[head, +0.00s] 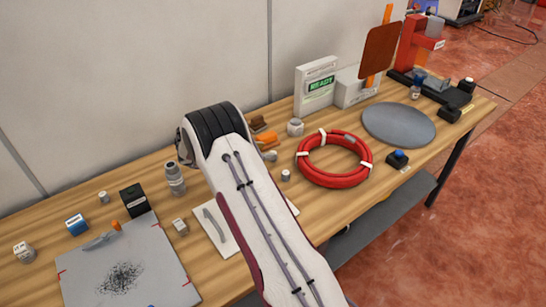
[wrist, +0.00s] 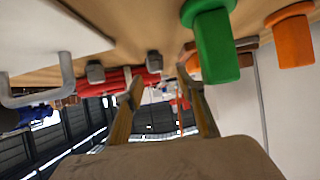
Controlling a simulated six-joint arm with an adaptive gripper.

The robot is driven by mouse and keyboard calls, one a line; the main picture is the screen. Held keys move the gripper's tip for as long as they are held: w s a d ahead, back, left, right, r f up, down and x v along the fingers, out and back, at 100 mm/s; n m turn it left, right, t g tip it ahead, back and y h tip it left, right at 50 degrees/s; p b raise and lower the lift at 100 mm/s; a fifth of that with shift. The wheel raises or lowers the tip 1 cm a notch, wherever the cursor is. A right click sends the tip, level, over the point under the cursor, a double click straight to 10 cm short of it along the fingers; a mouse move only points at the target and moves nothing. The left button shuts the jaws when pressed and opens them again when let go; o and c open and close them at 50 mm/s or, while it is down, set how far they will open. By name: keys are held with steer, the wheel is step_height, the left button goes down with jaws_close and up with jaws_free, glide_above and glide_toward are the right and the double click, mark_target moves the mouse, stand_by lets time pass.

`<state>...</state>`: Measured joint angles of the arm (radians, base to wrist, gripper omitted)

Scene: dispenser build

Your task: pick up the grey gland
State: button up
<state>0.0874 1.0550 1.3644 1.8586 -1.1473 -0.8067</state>
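Small grey fittings stand on the wooden table; I cannot tell for sure which is the grey gland. In the head view, one grey fitting (head: 286,175) is left of the red coil and another grey fitting (head: 271,155) is just behind it, both beside my arm. The wrist view, with the table at its top, shows two dark grey pieces, a left one (wrist: 95,72) and a right one (wrist: 154,61), ahead of my gripper (wrist: 163,80). My gripper's two fingers are spread apart with nothing between them. In the head view my arm hides the gripper.
A white plate with a grey handle (wrist: 66,78) is at left. A red coil (head: 335,160), a grey disc (head: 398,125) and a white READY box (head: 315,87) stand right of my arm.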

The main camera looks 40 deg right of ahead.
steer(key=shift+d+f, duration=0.1)
stand_by(0.3)
steer(key=shift+s+d+f, duration=0.15)
steer(key=shift+d+f, duration=0.55)
steer(key=shift+s+d+f, duration=0.15)
steer(key=shift+d+f, duration=0.5)
steer(key=shift+d, duration=0.05)
steer(key=shift+d+f, duration=0.3)
steer(key=shift+d, duration=0.3)
steer(key=c, duration=0.9)
